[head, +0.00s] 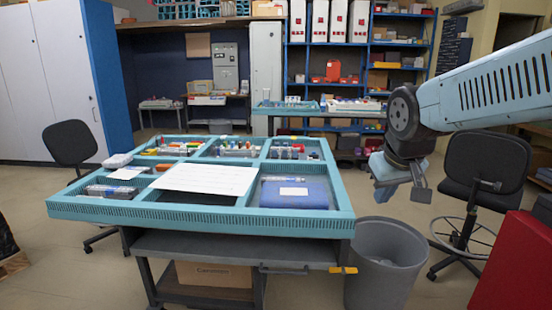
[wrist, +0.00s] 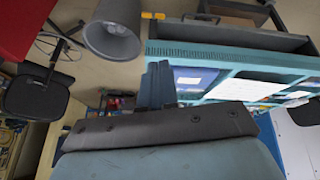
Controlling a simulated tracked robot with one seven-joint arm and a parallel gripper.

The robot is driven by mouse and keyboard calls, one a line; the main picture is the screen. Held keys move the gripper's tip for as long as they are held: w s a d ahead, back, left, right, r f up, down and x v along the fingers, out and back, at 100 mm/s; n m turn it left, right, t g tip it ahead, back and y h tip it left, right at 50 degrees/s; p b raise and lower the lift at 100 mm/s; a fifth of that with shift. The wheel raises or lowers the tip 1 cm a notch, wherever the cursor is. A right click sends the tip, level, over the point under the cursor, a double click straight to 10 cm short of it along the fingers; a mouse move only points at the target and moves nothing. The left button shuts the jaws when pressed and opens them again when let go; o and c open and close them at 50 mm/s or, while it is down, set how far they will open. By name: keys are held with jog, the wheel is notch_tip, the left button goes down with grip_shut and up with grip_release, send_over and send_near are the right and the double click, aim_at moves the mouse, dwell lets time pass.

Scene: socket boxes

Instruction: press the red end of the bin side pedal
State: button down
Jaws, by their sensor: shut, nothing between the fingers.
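The grey bin (head: 385,265) stands on the floor right of the workbench; it shows upper left in the wrist view (wrist: 112,28). A small yellow pedal-like bar (head: 343,270) sits at the bin's left side, near the bench's lower right corner. It shows small in the wrist view (wrist: 152,15); I cannot clearly make out its red end. My gripper (head: 390,188) is above the bin, right of the bench, apart from bin and bar. Its blue fingers (wrist: 158,85) are shut and empty in the wrist view.
The workbench (head: 200,213) holds a divided tray of parts and a white sheet (head: 206,178). A black chair (head: 485,165) stands behind the bin, and a red block (head: 515,265) is at the right. Floor in front of the bin is partly clear.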

jog(key=s+d+r+m, duration=0.1)
jog(key=s+m, duration=0.1)
jog(key=s, duration=0.7)
jog(key=shift+s, duration=0.4)
jog(key=shift+s+d+r, duration=0.1)
jog(key=shift+s+d, duration=0.05)
